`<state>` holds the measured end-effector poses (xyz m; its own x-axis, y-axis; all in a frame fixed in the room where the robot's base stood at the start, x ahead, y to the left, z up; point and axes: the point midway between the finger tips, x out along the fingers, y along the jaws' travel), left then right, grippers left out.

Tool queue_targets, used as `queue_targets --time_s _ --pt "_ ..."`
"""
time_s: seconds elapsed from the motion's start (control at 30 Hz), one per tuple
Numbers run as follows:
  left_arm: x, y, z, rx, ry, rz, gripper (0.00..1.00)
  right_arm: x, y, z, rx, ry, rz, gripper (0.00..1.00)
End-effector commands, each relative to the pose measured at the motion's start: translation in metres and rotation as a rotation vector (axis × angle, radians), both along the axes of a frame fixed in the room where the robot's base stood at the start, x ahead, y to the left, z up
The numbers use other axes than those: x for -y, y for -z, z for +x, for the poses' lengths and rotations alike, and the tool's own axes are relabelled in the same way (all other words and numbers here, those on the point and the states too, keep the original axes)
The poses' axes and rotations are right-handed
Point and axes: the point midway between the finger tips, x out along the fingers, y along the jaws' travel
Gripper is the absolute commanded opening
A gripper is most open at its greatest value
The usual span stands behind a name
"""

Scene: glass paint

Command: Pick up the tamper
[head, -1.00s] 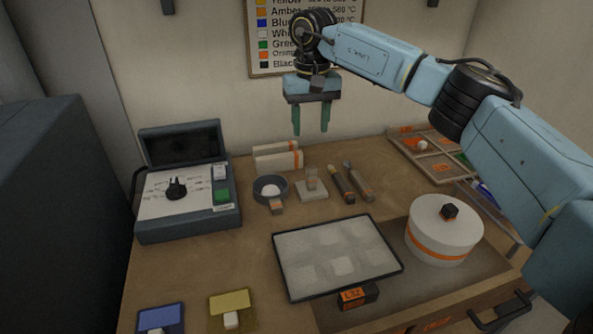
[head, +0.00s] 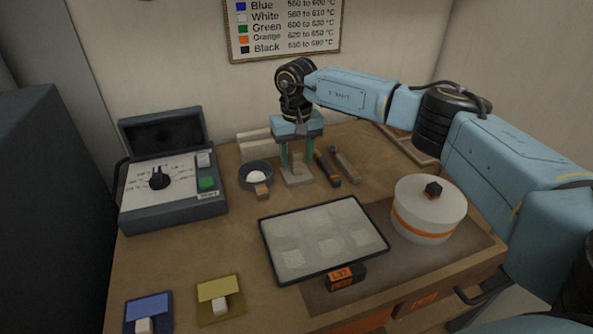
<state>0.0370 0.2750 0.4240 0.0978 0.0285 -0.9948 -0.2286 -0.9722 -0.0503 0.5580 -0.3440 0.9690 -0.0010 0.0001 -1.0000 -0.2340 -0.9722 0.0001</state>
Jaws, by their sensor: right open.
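The tamper (head: 296,158) looks like a small, pale upright piece on a light square base (head: 299,179) at the back of the worktop. My right gripper (head: 298,165) is lowered over it, open. Its two green fingers point down, one on each side of the tamper. I cannot tell whether either finger touches it. The gripper body hides the tamper's top. My left gripper is not in view.
Two slim tools (head: 346,163) lie close on the right. In front are a black-rimmed tray (head: 322,278) and a round white lidded pot (head: 429,215). A control box (head: 172,212) stands far left.

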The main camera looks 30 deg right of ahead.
Motion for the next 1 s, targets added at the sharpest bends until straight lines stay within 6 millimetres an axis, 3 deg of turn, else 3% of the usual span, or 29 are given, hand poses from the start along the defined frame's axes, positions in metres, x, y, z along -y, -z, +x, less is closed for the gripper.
queue_targets --time_s 0.23,0.6,0.87,1.0 --pt "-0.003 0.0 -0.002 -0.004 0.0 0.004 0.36 0.0 0.003 0.0 0.002 0.0 0.001 0.46" --pt "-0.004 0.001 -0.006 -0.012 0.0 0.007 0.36 0.0 0.003 0.0 0.001 0.0 0.0 0.0" --pt "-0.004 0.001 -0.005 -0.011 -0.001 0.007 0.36 0.0 0.0 0.001 0.003 0.0 0.0 0.0" --pt "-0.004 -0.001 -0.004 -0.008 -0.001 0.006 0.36 0.0 -0.016 0.001 0.004 0.0 0.001 0.0"
